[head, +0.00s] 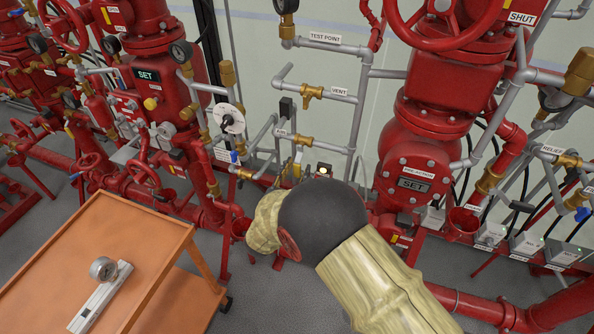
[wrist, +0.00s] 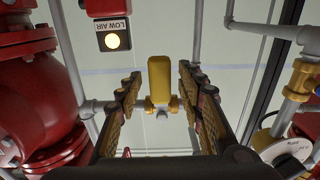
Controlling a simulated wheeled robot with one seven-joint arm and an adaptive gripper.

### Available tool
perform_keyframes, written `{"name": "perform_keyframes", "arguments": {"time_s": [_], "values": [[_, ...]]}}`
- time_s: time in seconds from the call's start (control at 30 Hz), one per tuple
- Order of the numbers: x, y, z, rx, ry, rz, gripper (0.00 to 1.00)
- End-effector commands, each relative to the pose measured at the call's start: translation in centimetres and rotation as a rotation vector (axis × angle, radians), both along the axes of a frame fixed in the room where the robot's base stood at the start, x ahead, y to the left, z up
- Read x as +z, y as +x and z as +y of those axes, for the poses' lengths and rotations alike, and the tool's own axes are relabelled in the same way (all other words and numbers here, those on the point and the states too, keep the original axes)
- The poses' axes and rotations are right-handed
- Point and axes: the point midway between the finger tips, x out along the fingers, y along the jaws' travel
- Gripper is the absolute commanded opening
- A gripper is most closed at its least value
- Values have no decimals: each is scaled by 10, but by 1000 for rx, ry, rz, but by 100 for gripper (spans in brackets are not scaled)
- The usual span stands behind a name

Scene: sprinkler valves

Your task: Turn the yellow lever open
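The yellow lever (wrist: 160,74) stands upright in the middle of the wrist view, with a brass-coloured valve body (wrist: 161,104) at its lower end. My gripper (wrist: 160,80) is open, with one finger on each side of the lever. Gaps show between the lever and both fingers, so neither appears to touch it. How far the lever is in depth from the fingertips is hard to tell. A small yellow part (head: 298,160), probably the lever, shows just above my wrist.
A LOW AIR box with a lit lamp (wrist: 112,41) is at upper left in the wrist view, above a red valve body (wrist: 45,100). A white round dial (wrist: 288,150) and brass fitting (wrist: 301,78) are right. An orange cart (head: 150,240) stands front left in the head view.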

Motion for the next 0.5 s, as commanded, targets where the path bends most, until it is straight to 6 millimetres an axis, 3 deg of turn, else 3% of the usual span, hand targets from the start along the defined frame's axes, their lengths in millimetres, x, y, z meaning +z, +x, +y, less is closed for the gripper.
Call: {"name": "perform_keyframes", "arguments": {"time_s": [0.3, 0.5], "values": [[1, 4, -1, 1, 0, 0, 38], [1, 4, -1, 1, 0, 0, 27]]}}
